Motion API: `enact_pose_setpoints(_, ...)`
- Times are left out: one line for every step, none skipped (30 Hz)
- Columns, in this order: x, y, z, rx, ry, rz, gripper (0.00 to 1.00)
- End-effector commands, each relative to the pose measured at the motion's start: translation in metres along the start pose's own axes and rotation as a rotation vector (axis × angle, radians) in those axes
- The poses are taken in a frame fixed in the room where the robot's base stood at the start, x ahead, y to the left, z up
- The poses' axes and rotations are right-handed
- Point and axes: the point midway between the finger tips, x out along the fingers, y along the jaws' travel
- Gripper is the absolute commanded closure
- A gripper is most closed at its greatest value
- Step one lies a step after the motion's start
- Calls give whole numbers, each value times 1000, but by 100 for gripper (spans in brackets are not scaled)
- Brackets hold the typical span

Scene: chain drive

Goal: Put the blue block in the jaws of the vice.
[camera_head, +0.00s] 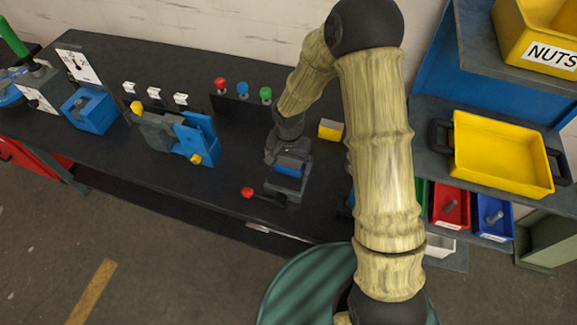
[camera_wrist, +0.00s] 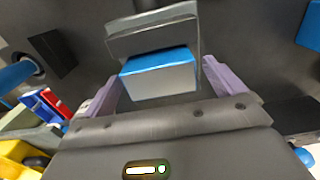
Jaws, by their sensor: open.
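The blue block (camera_head: 291,161) sits at the vice (camera_head: 284,184), below my gripper (camera_head: 288,152). In the wrist view the block (camera_wrist: 160,72) shows a blue top and a light grey front face. A grey jaw of the vice (camera_wrist: 152,40) stands right behind it. My gripper (camera_wrist: 160,84) is open, with one pale purple finger on each side of the block. I cannot tell whether either finger touches it. The vice's handle with a red knob (camera_head: 247,192) sticks out to the left. How deep the block sits is hidden by my gripper.
A yellow block (camera_head: 330,130) lies right of the vice. Red, blue and green buttons (camera_head: 243,90) stand behind it. A blue and grey fixture (camera_head: 180,137) is further left on the dark bench (camera_head: 225,185). A yellow tray (camera_head: 500,155) sits on the right shelf.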

Motion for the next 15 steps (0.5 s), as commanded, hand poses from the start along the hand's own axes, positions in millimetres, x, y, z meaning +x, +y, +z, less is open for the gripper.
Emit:
enact_pose_setpoints(-9, 0, -1, 1, 5, -2, 6)
enact_pose_setpoints(-14, -1, -1, 0, 5, -3, 6)
enact_pose_setpoints(-21, 0, -1, 1, 4, -2, 6)
enact_pose_setpoints(-26, 0, -1, 1, 5, -3, 6)
enact_pose_setpoints(-32, 0, -1, 1, 5, -2, 6)
enact_pose_setpoints(-39, 0, -1, 1, 5, -2, 6)
enact_pose_setpoints(-44, 0, -1, 1, 4, -2, 6)
enact_pose_setpoints(-50, 0, 0, 0, 4, -3, 6)
enact_pose_setpoints(-57, 0, -1, 1, 5, -2, 6)
enact_pose_setpoints(-62, 0, -1, 1, 4, -2, 6)
enact_pose_setpoints(-68, 0, -1, 0, 5, -2, 6)
enact_pose_setpoints(-74, 0, 0, 1, 4, -2, 6)
enact_pose_setpoints(-79, 0, -1, 1, 4, -2, 6)
enact_pose_setpoints(-82, 0, -1, 0, 4, -2, 6)
enact_pose_setpoints(-87, 0, -1, 0, 3, 0, 6)
